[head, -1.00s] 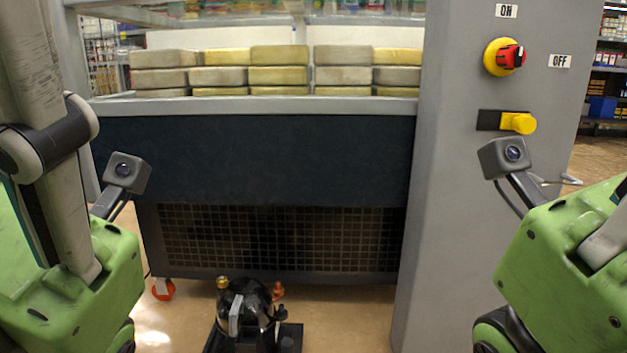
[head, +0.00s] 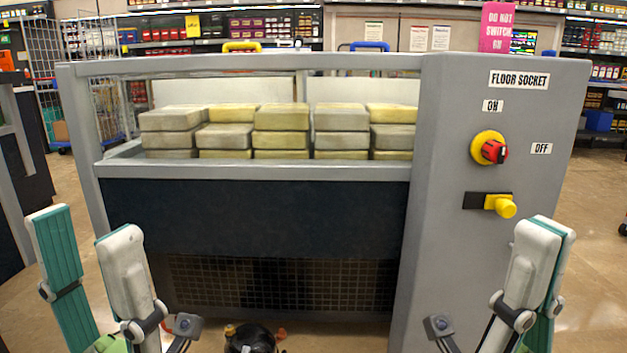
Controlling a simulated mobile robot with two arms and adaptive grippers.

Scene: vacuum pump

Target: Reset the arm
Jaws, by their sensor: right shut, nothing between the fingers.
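My left arm (head: 125,275) and my right arm (head: 528,275) rise from the bottom edge on either side, folded upright. The small camera on the left wrist (head: 185,326) and the one on the right wrist (head: 438,327) show low in the head view. Both grippers are below the picture, so their fingers are hidden. A black vacuum pump (head: 250,340) stands on the floor in front of the machine, between the arms. Only its top shows, cut off by the bottom edge.
A grey machine frame (head: 255,172) holding stacked blocks (head: 281,117) stands ahead. Its right panel (head: 450,130) carries a red-and-yellow switch (head: 490,149), a yellow plug (head: 500,205) and labels. Store shelves stand behind. Open floor (head: 585,270) lies to the right.

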